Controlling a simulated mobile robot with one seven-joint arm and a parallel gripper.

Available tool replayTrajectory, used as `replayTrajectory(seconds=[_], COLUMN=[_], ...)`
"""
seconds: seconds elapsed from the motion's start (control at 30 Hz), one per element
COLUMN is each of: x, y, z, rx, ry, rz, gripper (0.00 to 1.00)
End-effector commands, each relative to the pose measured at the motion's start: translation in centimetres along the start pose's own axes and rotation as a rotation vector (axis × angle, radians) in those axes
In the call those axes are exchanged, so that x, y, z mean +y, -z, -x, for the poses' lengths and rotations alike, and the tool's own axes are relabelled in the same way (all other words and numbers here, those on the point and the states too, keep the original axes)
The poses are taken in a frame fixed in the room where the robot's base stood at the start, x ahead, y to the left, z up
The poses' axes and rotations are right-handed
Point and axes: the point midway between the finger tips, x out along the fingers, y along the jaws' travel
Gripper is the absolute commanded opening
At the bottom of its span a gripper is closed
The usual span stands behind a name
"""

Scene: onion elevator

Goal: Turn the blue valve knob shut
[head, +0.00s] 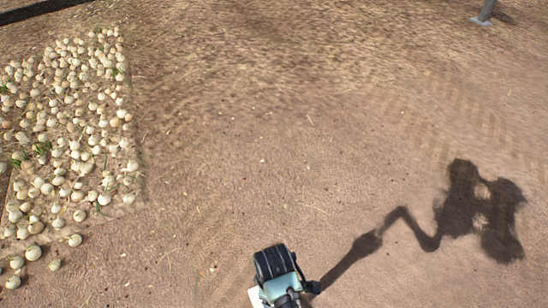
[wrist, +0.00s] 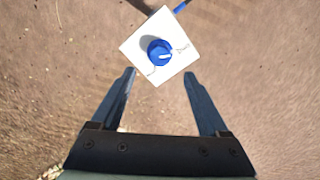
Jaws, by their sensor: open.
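The blue valve knob (wrist: 159,52) is round with a white pointer mark and sits on a white square plate (wrist: 140,45). Thin dark marks show on the plate on both sides of the knob. My gripper (wrist: 160,76) is open and empty in the wrist view, with one finger to the lower left of the plate and one to the lower right. The knob lies beyond the fingertips, between their lines. In the head view, part of my arm shows at the bottom centre; the knob cannot be made out there.
A dark post with a blue part (wrist: 180,6) stands behind the plate in the wrist view. A patch of pale onions (head: 75,130) covers the ground at left in the head view. A grey post (head: 485,12) stands at the top right. The brown dirt between is clear.

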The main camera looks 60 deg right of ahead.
Motion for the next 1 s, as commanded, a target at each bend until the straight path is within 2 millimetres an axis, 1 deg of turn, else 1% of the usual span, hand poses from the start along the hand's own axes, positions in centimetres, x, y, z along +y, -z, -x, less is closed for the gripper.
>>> replayTrajectory(seconds=[0.03,0.13,0.2,0.33,0.43,1.0], x=[0.1,0.0,0.0,0.0,0.0,0.0], y=[0.1,0.0,0.0,0.0,0.0,0.0], z=[0.9,2.3,3.1,4.0,4.2,4.2], rx=[0.003,0.002,0.001,0.001,0.0,0.0], ry=[-0.003,-0.002,-0.001,0.0,0.0,0.0], rz=[0.0,0.0,0.0,0.0,0.0,0.0], gripper=[0.78,0.78,0.78,0.78,0.78,0.78])
